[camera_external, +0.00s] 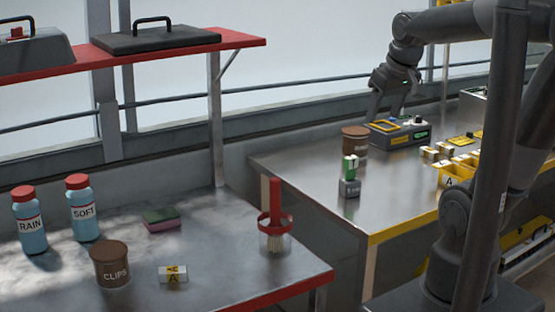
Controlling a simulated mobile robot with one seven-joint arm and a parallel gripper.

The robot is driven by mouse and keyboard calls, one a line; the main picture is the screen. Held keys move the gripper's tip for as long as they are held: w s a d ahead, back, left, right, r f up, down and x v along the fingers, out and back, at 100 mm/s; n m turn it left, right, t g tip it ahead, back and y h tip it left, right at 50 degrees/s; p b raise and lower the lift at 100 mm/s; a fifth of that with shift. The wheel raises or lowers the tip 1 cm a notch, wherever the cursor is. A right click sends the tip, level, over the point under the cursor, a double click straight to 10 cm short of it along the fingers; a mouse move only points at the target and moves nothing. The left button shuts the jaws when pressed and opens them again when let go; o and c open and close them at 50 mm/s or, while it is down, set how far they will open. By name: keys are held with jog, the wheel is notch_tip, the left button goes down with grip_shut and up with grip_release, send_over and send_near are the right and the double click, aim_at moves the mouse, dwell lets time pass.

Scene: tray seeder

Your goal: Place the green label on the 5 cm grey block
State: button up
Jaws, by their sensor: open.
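A small grey block (349,189) stands near the left edge of the right-hand metal table. Its face bears small markings that I cannot read clearly. A green and white piece (350,164), which looks like the green label, sits upright on top of it. My gripper (386,114) is open, with its fingers pointing down. It is up and to the right of the block in the picture, by the control box, and apart from the label. I see nothing between its fingers.
A brown tub (355,142) stands behind the block. A grey control box (398,131) with a yellow-framed panel is to the right. Small blocks (437,152) and a yellow bin (457,175) are farther right. The table front is clear.

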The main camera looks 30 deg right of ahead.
jog(key=shift+t, duration=0.6)
jog(key=s, duration=0.2)
jog(key=s+a, duration=0.1)
jog(key=s, duration=0.2)
jog(key=shift+f, duration=0.2)
dwell(0.5)
